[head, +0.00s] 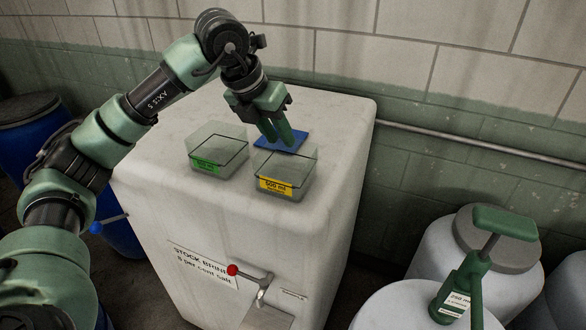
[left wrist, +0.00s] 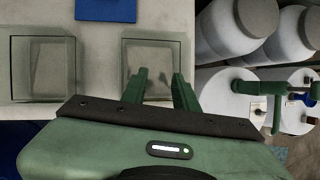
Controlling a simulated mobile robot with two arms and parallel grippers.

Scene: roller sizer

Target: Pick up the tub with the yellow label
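The clear tub with the yellow label (head: 275,185) sits on the pale block's top, near its front edge. Its label reads 500 ml. My left gripper (head: 283,142) points down above the back of this tub, fingers apart and nothing between them. In the left wrist view the open fingers (left wrist: 159,76) appear over the right-hand tub (left wrist: 151,45), whose label does not show there. I cannot tell whether the fingers touch it. My right gripper is not in view.
A clear tub with a green label (head: 205,166) stands close to the left. A blue mat (head: 294,138) lies behind the yellow-labelled tub. The block (head: 190,115) has free room at the back. White drums, one bearing a green hand pump (head: 478,265), stand at right.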

